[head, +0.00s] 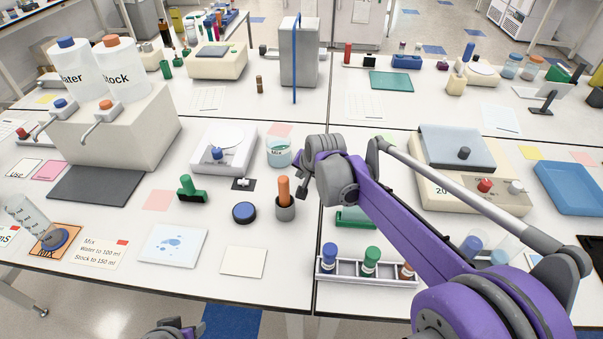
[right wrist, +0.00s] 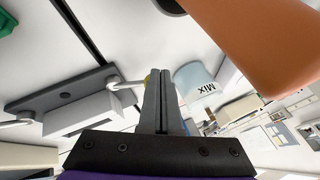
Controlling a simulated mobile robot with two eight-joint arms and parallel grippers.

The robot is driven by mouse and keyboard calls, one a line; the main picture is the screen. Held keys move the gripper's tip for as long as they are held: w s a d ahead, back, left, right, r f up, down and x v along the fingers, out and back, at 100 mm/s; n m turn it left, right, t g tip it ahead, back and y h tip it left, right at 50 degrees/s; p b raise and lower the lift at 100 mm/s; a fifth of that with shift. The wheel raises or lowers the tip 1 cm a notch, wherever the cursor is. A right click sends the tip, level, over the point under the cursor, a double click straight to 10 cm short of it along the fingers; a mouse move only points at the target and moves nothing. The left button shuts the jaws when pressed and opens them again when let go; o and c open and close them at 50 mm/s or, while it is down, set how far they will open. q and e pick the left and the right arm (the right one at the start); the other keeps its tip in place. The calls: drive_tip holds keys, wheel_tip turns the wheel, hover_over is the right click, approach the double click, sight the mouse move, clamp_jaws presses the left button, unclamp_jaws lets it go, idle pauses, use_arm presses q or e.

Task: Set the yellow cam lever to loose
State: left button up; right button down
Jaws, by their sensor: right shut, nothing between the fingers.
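I cannot make out a yellow cam lever for certain. In the right wrist view a small yellow bit (right wrist: 148,77) shows just left of my fingertips, mostly hidden behind them. In the head view a small black plate with a pale fitting (head: 243,184) lies in front of the white balance-like device; I cannot tell whether it belongs to the lever. My right gripper (head: 303,187) is above the table, right of the orange-handled tool. Its fingers also show in the right wrist view (right wrist: 160,78), together and empty.
The orange handle (head: 284,190) stands in a grey cup close to my right gripper. A Mix beaker (head: 279,153) stands behind it, and a blue-topped disc (head: 244,212) lies left. A rack with capped tubes (head: 325,272) is at the front. The dispenser block (head: 125,130) stands left.

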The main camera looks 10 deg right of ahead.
drive_tip(key=shift+d, duration=0.15)
drive_tip(key=shift+s+d, duration=0.2)
drive_tip(key=shift+d, duration=0.45)
drive_tip(key=a+v, duration=0.1)
drive_tip(key=v, duration=0.9)
drive_tip(key=shift+s+d+r, duration=0.25)
drive_tip(key=shift+d+r, duration=0.1)
drive_tip(key=shift+d, duration=0.1)
